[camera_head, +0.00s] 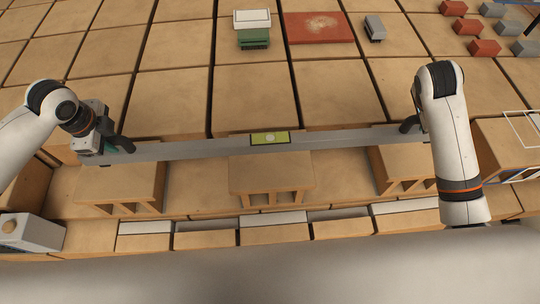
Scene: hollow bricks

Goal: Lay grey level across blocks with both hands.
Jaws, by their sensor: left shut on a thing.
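The long grey level (200,149) with a yellow-green vial window (270,138) spans from left to right over three hollow tan blocks: a left one (120,183), a middle one (270,175) and a right one (405,160). The level slopes slightly up to the right in the picture. I cannot tell whether it touches the blocks. My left gripper (112,147) is shut on the level near its left end. My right gripper (410,124) is at the level's right end. One dark finger shows; my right forearm hides the rest, so its grip is unclear.
Tan blocks pave the floor behind. A green and white stack (253,38), a red slab (319,27) and a small grey block (375,28) lie at the back. Red bricks (485,47) and grey bricks (526,47) sit at back right. A white-grey box (32,234) stands at left.

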